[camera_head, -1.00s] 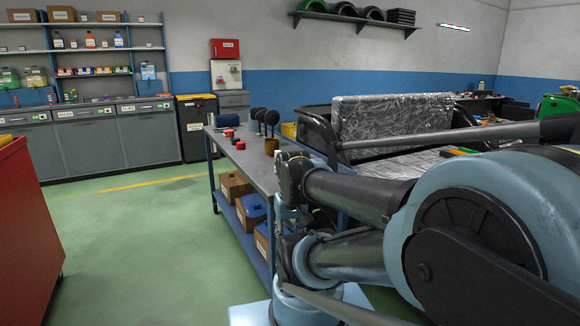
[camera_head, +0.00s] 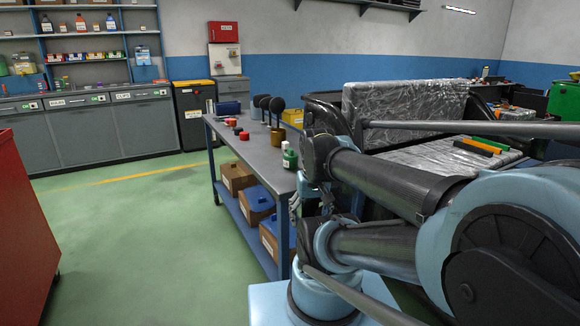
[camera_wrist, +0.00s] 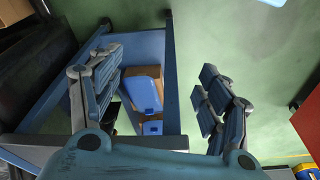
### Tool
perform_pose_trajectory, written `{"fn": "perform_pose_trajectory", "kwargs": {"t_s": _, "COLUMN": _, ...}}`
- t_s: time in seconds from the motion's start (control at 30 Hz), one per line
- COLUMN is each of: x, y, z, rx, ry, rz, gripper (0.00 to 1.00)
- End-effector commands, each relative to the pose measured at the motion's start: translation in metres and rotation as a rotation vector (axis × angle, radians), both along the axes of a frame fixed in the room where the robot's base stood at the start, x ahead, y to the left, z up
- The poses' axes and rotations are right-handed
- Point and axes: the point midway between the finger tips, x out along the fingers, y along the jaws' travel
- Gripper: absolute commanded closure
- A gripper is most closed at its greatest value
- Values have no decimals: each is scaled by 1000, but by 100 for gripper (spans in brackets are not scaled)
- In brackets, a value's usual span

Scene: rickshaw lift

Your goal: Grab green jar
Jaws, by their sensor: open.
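The green jar (camera_head: 290,159), small with a pale lid, stands on the grey top of the workbench cart (camera_head: 262,160), near its front right edge in the head view. My arm's elbow is just right of it. My gripper (camera_head: 294,206) shows small and partly hidden beside the cart, lower than the jar. In the wrist view my gripper (camera_wrist: 156,92) is open, its two fingers wide apart with nothing between them. The jar cannot be made out in the wrist view.
A brown cup with black round-headed tools (camera_head: 277,131) and red items (camera_head: 243,135) share the cart top. Cardboard boxes and blue bins (camera_head: 257,199) fill its lower shelf. A red cabinet (camera_head: 28,215) stands at left. The green floor between is clear.

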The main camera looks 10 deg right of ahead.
Motion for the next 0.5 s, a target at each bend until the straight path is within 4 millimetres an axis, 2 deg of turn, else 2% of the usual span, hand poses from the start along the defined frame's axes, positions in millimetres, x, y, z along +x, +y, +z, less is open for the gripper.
{"fn": "perform_pose_trajectory", "kwargs": {"t_s": 0.27, "x": 57, "y": -1, "z": 70, "rx": 47, "ry": 36, "rz": -261, "gripper": 25}}
{"fn": "perform_pose_trajectory", "kwargs": {"t_s": 0.5, "x": 119, "y": 0, "z": 125, "rx": 84, "ry": 70, "rz": -528, "gripper": 25}}
